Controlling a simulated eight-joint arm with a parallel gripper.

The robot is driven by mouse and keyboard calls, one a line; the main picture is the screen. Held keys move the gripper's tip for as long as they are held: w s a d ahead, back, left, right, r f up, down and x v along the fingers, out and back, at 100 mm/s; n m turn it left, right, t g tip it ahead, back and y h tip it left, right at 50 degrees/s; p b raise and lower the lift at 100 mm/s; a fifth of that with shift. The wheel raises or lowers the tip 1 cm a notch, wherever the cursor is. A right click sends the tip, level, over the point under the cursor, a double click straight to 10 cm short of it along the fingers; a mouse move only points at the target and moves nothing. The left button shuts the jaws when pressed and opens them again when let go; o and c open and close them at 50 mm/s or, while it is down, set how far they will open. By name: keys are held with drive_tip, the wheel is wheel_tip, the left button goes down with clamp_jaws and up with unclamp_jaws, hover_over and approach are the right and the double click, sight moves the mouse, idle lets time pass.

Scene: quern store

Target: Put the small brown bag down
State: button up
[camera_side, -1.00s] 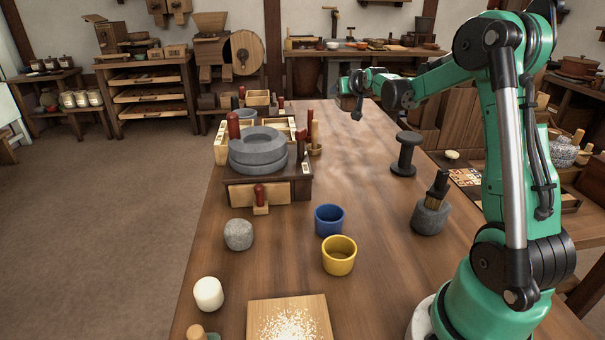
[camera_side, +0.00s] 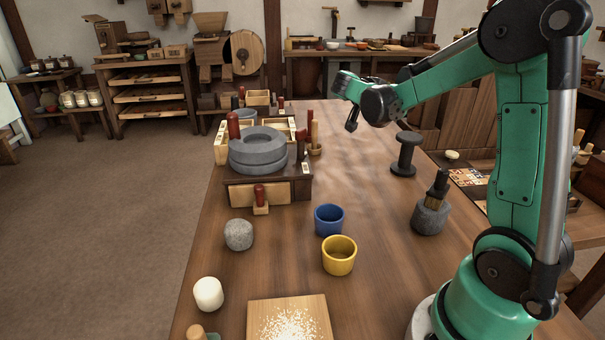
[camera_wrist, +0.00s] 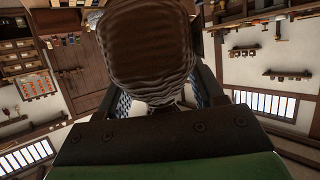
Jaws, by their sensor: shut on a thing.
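The small brown bag (camera_wrist: 148,45) fills the upper middle of the wrist view, dark brown with a wrinkled neck. My gripper (camera_wrist: 160,98) is shut on it, with a patterned finger pad on each side of its neck. In the side view my gripper (camera_side: 352,118) is above the far part of the wooden table (camera_side: 365,200). The bag cannot be made out in the side view.
A grey stone quern (camera_side: 258,152) stands left of my gripper. A black spool-shaped stand (camera_side: 405,155) is to the right. The table's middle is clear.

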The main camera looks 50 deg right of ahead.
drive_tip(key=s+a+r+m+g+y, duration=0.1)
drive_tip(key=s+r+m+g, duration=0.2)
drive_tip(key=g, duration=0.1)
drive_tip(key=shift+m, duration=0.3)
drive_tip(key=f, duration=1.9)
drive_tip(key=shift+s+f, duration=0.35)
drive_tip(key=shift+f, duration=0.05)
drive_tip(key=shift+f, duration=0.1)
drive_tip(key=o, duration=1.4)
drive_tip(key=shift+c, duration=0.2)
